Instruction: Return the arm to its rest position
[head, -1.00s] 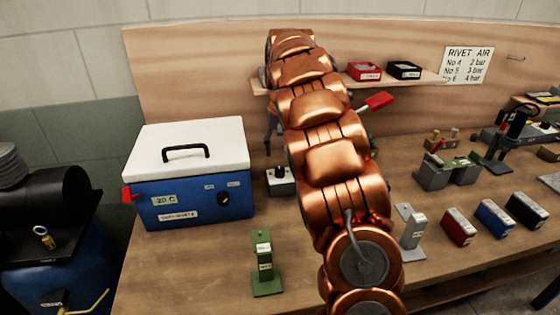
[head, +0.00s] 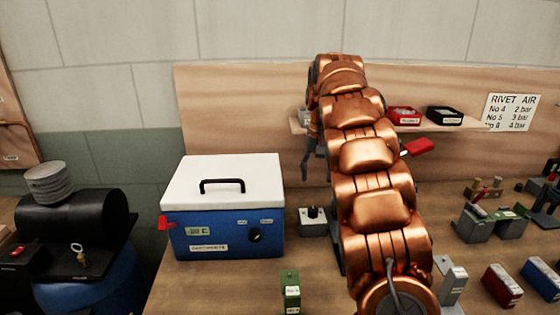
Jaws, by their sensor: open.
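My copper-coloured arm rises from the bottom right of the head view and reaches back over the bench toward the shelf. My gripper (head: 309,155) hangs down at the far end of the arm, left of the upper links, in front of the wooden back panel. Its dark fingers are small and partly hidden by the arm. It is open, and I see nothing between the fingers. It hangs above the bench, behind a small grey box with a black knob (head: 313,221).
A blue cooler with a white lid (head: 223,240) stands left of my arm. A green block (head: 290,291) is at the front. The shelf (head: 455,124) holds red and black bins. Grey fixtures and a red box (head: 502,287) are on the right. A black compressor (head: 75,217) stands at far left.

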